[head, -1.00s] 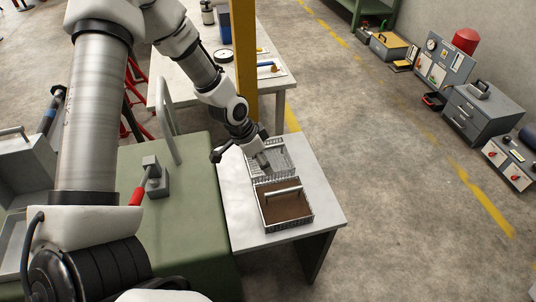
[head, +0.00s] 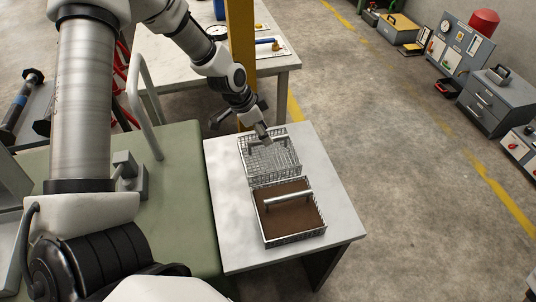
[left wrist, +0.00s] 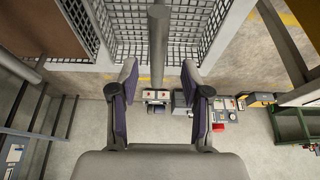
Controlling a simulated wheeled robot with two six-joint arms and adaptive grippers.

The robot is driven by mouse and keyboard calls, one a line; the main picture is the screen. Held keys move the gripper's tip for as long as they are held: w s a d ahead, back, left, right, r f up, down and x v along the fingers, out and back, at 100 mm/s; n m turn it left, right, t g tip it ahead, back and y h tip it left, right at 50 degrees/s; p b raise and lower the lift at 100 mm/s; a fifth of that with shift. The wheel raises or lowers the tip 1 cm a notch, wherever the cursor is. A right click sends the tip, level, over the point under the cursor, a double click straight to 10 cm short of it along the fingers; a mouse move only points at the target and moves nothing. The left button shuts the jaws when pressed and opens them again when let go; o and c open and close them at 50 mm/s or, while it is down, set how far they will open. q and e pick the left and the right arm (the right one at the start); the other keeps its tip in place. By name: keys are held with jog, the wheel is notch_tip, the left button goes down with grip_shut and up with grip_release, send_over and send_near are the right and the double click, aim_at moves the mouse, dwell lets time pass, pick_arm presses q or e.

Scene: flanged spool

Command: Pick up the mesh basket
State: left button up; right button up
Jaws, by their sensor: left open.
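The empty wire mesh basket (head: 284,158) stands upright on the pale table, with a bar handle across its top. My left gripper (head: 264,135) is at the far side of this basket, at its handle. In the left wrist view the open jaws (left wrist: 158,72) have the grey handle bar (left wrist: 158,40) between them in the picture, with a gap on both sides. I cannot tell how deep the bar sits between the fingers. The basket's mesh (left wrist: 190,22) shows beyond. My right gripper is not in view.
A second basket with a brown filling (head: 291,222) and a bar handle stands close on the near side of the mesh basket. A yellow post (head: 241,60) rises behind my left gripper. The pale table (head: 226,190) is clear left of the baskets.

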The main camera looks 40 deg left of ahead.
aim_at(268, 150)
pick_arm(q)
jog(key=x, duration=0.1)
jog(key=b+x, duration=0.2)
jog(key=shift+s+d+f, duration=0.15)
jog(key=shift+s+f, duration=0.1)
jog(key=shift+w+f+b, duration=0.15)
jog(key=shift+b, duration=0.2)
jog(key=shift+w, duration=0.15)
jog(key=shift+f, duration=0.15)
grip_shut()
